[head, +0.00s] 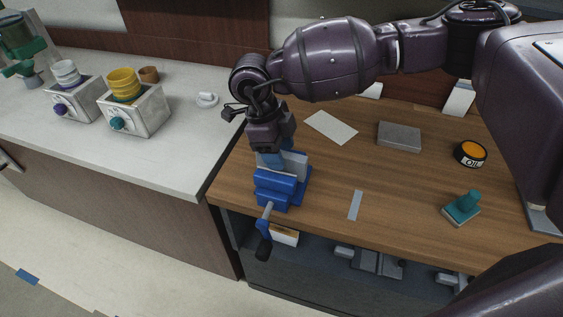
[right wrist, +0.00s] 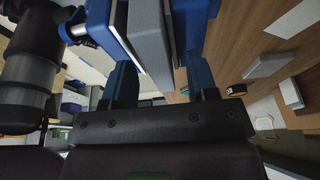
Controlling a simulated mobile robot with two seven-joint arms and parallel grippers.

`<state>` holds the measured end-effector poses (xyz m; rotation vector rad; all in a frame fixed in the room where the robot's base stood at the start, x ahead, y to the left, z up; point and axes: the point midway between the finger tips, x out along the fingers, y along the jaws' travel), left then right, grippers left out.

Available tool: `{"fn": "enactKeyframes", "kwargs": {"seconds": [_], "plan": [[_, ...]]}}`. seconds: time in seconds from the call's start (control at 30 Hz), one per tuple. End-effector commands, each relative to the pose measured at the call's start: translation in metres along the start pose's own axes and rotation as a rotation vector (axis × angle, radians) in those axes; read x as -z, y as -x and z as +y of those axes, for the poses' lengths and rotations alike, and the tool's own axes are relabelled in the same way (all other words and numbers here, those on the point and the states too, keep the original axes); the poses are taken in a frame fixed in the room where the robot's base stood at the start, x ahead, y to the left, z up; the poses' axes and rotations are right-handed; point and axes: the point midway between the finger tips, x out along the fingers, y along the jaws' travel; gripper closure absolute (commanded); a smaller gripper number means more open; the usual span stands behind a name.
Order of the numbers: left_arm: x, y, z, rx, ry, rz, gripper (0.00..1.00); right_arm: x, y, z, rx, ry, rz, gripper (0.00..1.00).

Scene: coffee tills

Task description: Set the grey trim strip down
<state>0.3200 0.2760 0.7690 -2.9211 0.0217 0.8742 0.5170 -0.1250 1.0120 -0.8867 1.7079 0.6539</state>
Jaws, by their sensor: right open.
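A flat grey-blue strip (head: 355,205) lies on the wooden bench right of the blue vise (head: 275,185); I cannot tell if it is the trim strip. My right gripper (head: 272,158) points down over the vise in the head view. In the right wrist view its two blue fingers (right wrist: 158,64) are apart, with a grey block (right wrist: 150,35) at the vise showing beyond and between them. I cannot tell whether the fingers touch it. The left gripper is not in view.
A white card (head: 330,127), a grey block (head: 399,136), an orange-topped oil tin (head: 471,153) and a teal-handled tool (head: 462,208) sit on the bench. The vise handle (head: 264,240) overhangs the front edge. Bare wood lies between these. A pale counter (head: 180,160) adjoins on the left.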

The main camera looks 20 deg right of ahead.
Motion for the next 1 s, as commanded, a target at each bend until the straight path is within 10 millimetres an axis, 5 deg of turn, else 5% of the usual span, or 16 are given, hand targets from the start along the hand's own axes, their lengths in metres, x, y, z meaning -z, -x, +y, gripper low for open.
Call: {"fn": "enactKeyframes", "kwargs": {"seconds": [0.1,0.43,0.77,1.0], "plan": [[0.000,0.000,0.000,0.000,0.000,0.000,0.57,0.000,0.000,0.000,0.000,0.000,0.000,0.48],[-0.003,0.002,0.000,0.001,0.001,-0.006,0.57,0.000,0.000,0.000,0.000,0.000,0.000,0.99],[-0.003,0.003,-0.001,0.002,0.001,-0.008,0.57,0.001,0.004,0.000,0.001,0.000,-0.001,1.00],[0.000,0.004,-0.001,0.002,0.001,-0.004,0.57,0.011,0.036,0.000,0.002,0.000,-0.004,1.00]]}}
